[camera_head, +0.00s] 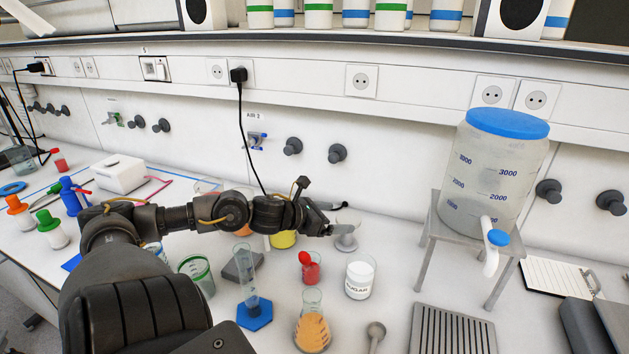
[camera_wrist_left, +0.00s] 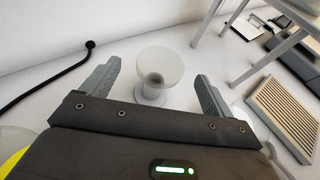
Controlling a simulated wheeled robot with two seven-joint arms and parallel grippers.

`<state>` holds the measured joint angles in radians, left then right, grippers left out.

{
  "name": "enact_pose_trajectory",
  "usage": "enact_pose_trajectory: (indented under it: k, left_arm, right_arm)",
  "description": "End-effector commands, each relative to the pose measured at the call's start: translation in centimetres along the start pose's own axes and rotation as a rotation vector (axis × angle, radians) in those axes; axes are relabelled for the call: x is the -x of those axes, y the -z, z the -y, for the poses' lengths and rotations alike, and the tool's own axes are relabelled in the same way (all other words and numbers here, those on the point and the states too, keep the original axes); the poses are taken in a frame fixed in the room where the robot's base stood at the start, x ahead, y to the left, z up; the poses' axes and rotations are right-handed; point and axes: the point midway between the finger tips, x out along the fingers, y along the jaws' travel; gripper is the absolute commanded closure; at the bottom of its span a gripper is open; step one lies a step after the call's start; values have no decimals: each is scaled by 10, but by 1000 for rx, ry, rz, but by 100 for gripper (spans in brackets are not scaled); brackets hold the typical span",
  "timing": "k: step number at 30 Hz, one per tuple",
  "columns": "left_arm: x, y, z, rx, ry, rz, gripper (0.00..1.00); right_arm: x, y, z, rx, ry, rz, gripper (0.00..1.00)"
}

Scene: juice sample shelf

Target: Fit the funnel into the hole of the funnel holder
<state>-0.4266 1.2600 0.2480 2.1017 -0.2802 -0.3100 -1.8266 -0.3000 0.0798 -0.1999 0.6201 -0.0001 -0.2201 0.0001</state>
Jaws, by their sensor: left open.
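A pale funnel-shaped piece (camera_head: 346,240) with a wide round top stands upright on the bench near the back wall. In the left wrist view the piece (camera_wrist_left: 158,65) shows a grey spot in the middle of its top and a narrower base. I cannot tell whether it is the funnel alone or whether a holder is under it. My left gripper (camera_head: 338,219) is open at this piece. In the wrist view the fingers of the left gripper (camera_wrist_left: 157,74) are on either side of it, apart from it. My right gripper is not in view.
A metal stand (camera_head: 437,228) carries a large blue-lidded tank (camera_head: 494,170) at right. A black cable (camera_head: 247,140) hangs behind.

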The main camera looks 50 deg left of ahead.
Motion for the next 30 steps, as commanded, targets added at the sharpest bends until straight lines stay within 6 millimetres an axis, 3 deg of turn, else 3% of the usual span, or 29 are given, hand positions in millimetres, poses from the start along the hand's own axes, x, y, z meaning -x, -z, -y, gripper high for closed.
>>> enact_pose_trajectory:
  k: [15, 30]
  left_arm:
    - [57, -1, 0, 1, 1, 1, 13]
    - [64, 0, 0, -1, 0, 0, 13]
  right_arm:
    - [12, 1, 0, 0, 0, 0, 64]
    - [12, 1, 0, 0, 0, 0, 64]
